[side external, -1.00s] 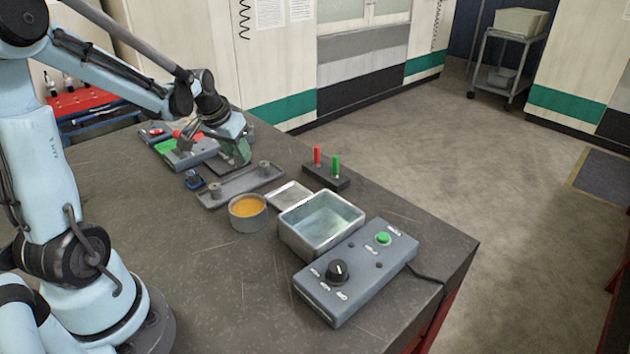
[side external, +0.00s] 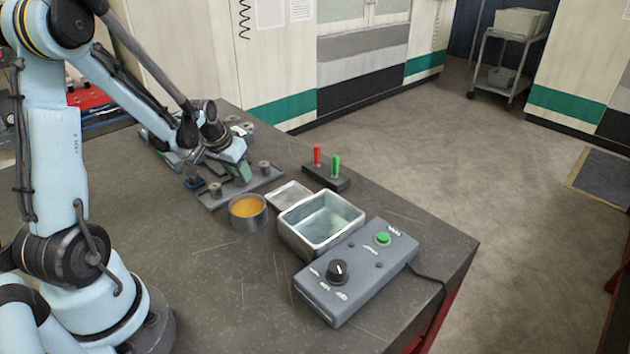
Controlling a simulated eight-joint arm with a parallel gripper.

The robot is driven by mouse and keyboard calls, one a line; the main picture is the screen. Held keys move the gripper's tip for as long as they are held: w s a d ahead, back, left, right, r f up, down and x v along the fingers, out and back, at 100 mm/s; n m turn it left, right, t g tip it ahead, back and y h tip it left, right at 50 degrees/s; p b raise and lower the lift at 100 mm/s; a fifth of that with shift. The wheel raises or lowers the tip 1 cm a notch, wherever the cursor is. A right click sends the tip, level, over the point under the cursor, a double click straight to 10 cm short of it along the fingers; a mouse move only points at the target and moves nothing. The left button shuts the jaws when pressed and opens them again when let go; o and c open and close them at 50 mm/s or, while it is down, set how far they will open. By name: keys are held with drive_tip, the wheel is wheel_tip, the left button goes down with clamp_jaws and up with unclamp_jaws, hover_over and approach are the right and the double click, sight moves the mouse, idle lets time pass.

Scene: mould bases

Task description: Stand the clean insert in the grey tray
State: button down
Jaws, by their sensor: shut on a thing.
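My gripper (side external: 240,168) is shut on the insert, which shows only as a small green-grey piece (side external: 243,173) under the jaws. Gripper and arm hide most of it. The long, flat grey tray (side external: 222,200) has a short round post near each end. My gripper is over the tray's middle, between the two posts. The insert looks low and roughly upright there; I cannot tell whether it touches the tray floor.
A cup of orange contents (side external: 248,211), a shallow pale tray (side external: 290,195), an open metal bath (side external: 322,222) and a control box (side external: 355,272) stand to the right. A rack holds red and green pegs (side external: 327,172). Blocks behind the arm are partly hidden. The front table is clear.

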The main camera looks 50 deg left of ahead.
drive_tip(key=shift+f, duration=0.1)
drive_tip(key=c, duration=0.7)
unclamp_jaws()
drive_tip(key=shift+v, duration=6.05)
drive_tip(key=shift+w, duration=0.1)
drive_tip(key=d+m+t, duration=0.1)
drive_tip(key=d, duration=0.5)
drive_tip(key=s+d+m+h, duration=0.1)
drive_tip(key=d, duration=0.6)
drive_tip(key=s+d+m+t, duration=0.1)
drive_tip(key=d+m, duration=0.1)
drive_tip(key=d, duration=0.5)
drive_tip(key=shift+d+r+t+h, duration=0.1)
drive_tip(key=shift+r+t+h, duration=0.2)
drive_tip(key=shift+r, duration=0.1)
